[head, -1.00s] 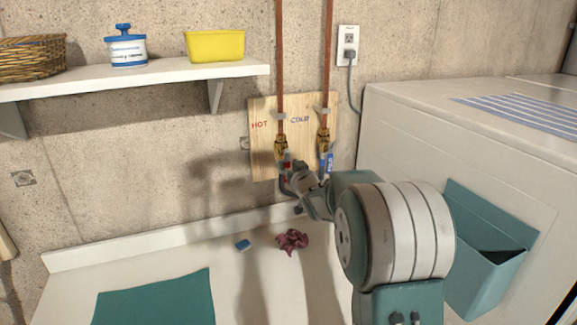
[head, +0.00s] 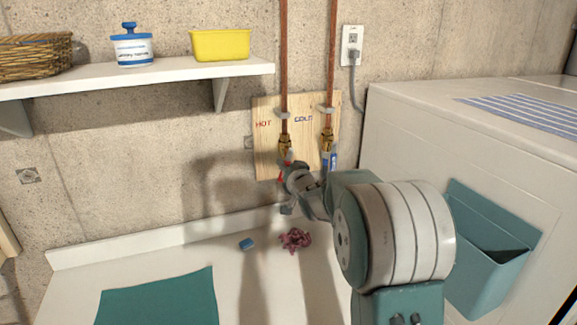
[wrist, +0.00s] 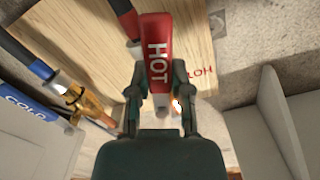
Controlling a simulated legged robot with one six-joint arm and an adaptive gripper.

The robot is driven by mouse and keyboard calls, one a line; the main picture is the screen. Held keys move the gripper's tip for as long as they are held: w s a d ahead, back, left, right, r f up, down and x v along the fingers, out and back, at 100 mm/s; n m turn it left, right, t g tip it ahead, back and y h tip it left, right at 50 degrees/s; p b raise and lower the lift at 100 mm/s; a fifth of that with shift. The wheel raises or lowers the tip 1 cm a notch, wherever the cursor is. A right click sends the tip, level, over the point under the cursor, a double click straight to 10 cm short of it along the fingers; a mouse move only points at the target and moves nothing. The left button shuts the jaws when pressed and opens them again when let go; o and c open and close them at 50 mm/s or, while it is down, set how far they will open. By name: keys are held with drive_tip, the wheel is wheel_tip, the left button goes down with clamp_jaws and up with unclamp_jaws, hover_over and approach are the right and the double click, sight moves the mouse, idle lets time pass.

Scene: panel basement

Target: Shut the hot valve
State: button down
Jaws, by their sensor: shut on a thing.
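The hot valve's red lever (wrist: 157,62), lettered HOT, shows in the wrist view between the fingers of my gripper (wrist: 160,95). My gripper is shut on it. In the head view my gripper (head: 290,185) is at the hot valve's brass body (head: 285,143), under the left copper pipe, and hides most of the lever. The cold valve's brass body (head: 327,140) is to its right, with its blue lever (head: 333,160) hanging down. The blue lever, lettered COLD, also shows at the left of the wrist view (wrist: 25,107).
Both valves are on a wooden board (head: 265,150). A white washer (head: 420,130) with a teal bin (head: 490,245) stands at right. A shelf (head: 130,80) is at upper left.

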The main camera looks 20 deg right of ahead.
sight(279, 177)
drive_tip(key=m, duration=0.1)
drive_tip(key=a+m, duration=0.1)
drive_tip(key=m, duration=0.1)
drive_tip(key=shift+r+m, duration=0.3)
drive_tip(key=shift+r, duration=0.05)
drive_tip(key=m, duration=0.3)
drive_tip(key=shift+a+r+m, duration=0.3)
drive_tip(key=shift+a+r, duration=0.1)
drive_tip(key=m, duration=0.2)
drive_tip(key=r+m, duration=0.1)
drive_tip(key=shift+a+m, duration=0.25)
drive_tip(key=shift+m, duration=0.05)
drive_tip(key=shift+r+m, duration=0.25)
drive_tip(key=shift+m, duration=0.55)
drive_tip(key=shift+r+m, duration=0.2)
drive_tip(key=shift+m, duration=0.6)
drive_tip(key=c, duration=0.5)
unclamp_jaws()
drive_tip(key=shift+d, duration=0.1)
